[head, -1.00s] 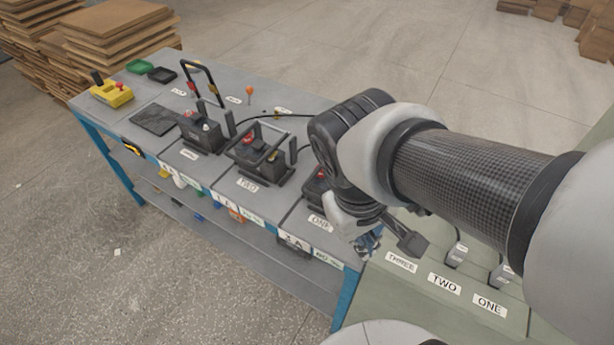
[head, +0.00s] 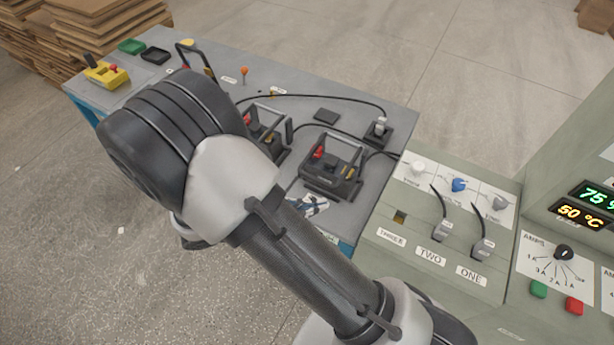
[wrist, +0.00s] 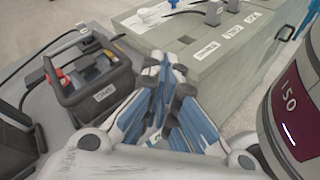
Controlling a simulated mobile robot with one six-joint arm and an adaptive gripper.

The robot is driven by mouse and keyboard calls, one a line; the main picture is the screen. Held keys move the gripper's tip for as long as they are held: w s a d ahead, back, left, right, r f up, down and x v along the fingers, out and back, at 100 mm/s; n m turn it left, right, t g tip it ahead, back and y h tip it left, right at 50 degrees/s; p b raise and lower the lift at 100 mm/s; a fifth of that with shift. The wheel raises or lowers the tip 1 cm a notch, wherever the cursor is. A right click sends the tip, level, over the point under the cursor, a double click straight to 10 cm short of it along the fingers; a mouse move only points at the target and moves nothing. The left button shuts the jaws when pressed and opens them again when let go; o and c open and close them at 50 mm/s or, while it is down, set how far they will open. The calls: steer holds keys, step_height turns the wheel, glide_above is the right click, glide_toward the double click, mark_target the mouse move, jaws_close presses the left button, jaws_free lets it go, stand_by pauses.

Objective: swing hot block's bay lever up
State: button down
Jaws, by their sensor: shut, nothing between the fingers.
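Battery block ONE (head: 325,178) sits on the grey bench with red and dark terminals; a black lever frame (head: 338,140) stands around and over its top. It also shows in the wrist view (wrist: 98,82), left of my fingers. Block TWO (head: 262,140) and its black frame are partly covered by my arm. Block THREE is hidden behind my arm; a tall black hoop (head: 207,58) rises at the far end. I cannot tell which block is hot. My gripper (head: 314,205) is shut and empty, just in front of block ONE; its blue-padded fingers (wrist: 168,105) touch nothing visible.
A green control console (head: 400,275) stands at the right, with cables plugged at TWO and ONE and an open socket at THREE. A black cable (head: 330,97) crosses the bench. A yellow box (head: 105,73) sits at the far left.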

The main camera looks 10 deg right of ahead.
steer(key=a+f+n+t+p, duration=0.1)
steer(key=a+f+n+t, duration=0.2)
steer(key=f+n+t, duration=0.2)
steer(key=a+f+n+t+y+p, duration=0.1)
steer(key=a+f+n+t, duration=0.2)
steer(key=f+n+t, duration=0.3)
steer(key=shift+f+n+p, duration=0.3)
steer(key=shift+f+n, duration=0.1)
steer(key=shift+f, duration=0.3)
steer(key=b+x, duration=0.1)
steer(key=x, duration=0.8)
steer(key=shift+w, duration=0.1)
steer(key=r, duration=0.2)
steer(key=w+r, duration=0.1)
steer(key=shift+w+d, duration=0.1)
steer(key=shift+d, duration=0.3)
steer(key=shift+d+r, duration=0.1)
steer(key=shift+r, duration=0.4)
